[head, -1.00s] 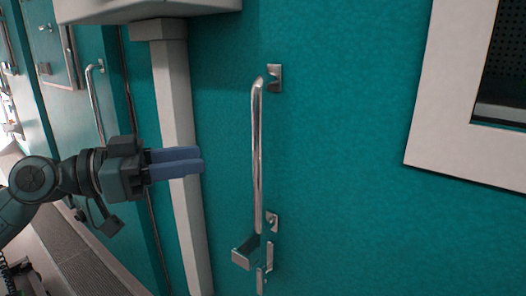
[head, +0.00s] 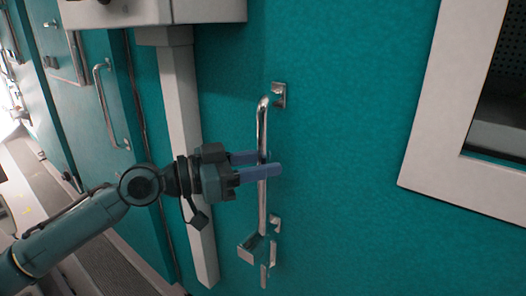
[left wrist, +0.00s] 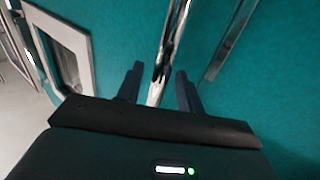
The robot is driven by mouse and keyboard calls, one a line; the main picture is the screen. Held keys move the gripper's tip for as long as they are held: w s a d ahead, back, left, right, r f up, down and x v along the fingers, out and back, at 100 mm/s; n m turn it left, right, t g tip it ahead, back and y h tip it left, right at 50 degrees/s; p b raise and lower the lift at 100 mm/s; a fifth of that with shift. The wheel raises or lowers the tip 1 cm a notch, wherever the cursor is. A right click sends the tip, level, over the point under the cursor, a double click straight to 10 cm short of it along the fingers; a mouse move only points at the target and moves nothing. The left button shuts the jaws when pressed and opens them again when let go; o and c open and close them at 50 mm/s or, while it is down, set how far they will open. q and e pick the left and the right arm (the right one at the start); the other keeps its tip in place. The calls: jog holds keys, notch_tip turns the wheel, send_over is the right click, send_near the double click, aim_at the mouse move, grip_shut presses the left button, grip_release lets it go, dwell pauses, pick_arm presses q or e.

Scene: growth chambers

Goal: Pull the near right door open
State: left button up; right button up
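The near right door (head: 340,110) is a teal panel that fills the middle and right of the head view. It looks closed. Its handle (head: 262,208) is an upright chrome bar on brackets, near the door's left edge. My left gripper (head: 271,163) is at the middle of the bar, with one blue finger on each side. In the left wrist view the bar (left wrist: 170,45) runs between the two fingers (left wrist: 159,72), with a gap visible on both sides. The gripper is open around the bar and not closed on it. My right gripper is not in view.
A latch piece (head: 248,249) juts out below the handle. A pale post (head: 183,110) under a white box (head: 205,10) stands left of the handle, close to my left arm. Another teal door with a handle (head: 106,105) is farther left. A white-framed window (head: 425,140) is at the right.

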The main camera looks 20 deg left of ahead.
pick_arm(q)
jog(key=shift+w+d, duration=0.2)
jog(key=shift+d, duration=0.1)
jog(key=shift+c, duration=0.4)
grip_shut()
